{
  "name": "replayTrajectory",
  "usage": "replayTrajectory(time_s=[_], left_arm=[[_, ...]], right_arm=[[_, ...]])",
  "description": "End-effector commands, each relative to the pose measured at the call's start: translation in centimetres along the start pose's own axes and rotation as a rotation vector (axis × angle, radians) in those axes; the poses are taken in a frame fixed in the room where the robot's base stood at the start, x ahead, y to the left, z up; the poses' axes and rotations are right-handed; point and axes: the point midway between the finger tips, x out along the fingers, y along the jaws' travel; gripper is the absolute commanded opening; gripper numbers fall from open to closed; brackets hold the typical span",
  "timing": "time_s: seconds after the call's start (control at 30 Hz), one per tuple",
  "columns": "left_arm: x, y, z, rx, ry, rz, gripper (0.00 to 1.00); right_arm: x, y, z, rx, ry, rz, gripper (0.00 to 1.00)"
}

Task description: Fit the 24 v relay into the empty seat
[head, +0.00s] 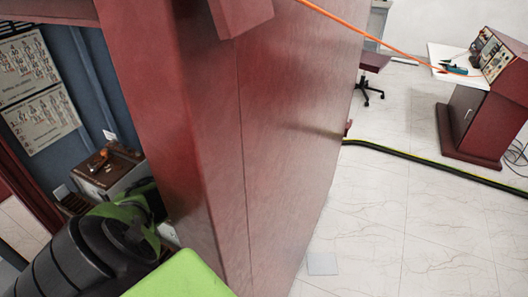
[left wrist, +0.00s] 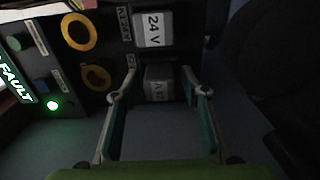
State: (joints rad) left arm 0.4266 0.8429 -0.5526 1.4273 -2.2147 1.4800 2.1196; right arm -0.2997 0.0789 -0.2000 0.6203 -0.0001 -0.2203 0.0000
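In the left wrist view a block with a pale label reading 24 V (left wrist: 154,29) sits in a dark panel (left wrist: 113,48). Below it is a dimmer grey block (left wrist: 159,86) with lettering too dark to read surely. My left gripper (left wrist: 160,75) is open, its two fingers on either side of the lower block, with a visible gap at each side. I cannot tell whether either block is fully seated, and no empty seat shows clearly. In the head view my left arm reaches past the red wall's edge, and its fingers are hidden. My right gripper is in neither view.
A tall red cabinet wall (head: 270,130) fills the middle of the head view, close to my left arm. A small cabinet (head: 108,172) stands behind that arm. The panel has yellow rings (left wrist: 78,31) and a lit green lamp (left wrist: 53,105). Open tiled floor (head: 400,220) lies right.

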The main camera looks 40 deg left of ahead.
Motion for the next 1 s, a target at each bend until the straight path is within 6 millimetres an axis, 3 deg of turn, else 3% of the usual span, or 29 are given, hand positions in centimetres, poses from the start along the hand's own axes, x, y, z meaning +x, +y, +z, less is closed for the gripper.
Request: replayTrajectory(time_s=[0.23,0.7,1.0], left_arm=[[-1.1,-0.1,0.0,0.001,0.000,-0.003,0.41],[-10.3,-0.1,0.0,0.000,0.000,-0.004,0.41],[-12.3,0.0,0.0,0.000,-0.001,0.000,0.41]], right_arm=[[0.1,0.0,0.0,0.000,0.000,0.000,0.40],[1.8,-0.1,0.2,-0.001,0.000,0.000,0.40],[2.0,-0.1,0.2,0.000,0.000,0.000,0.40]])
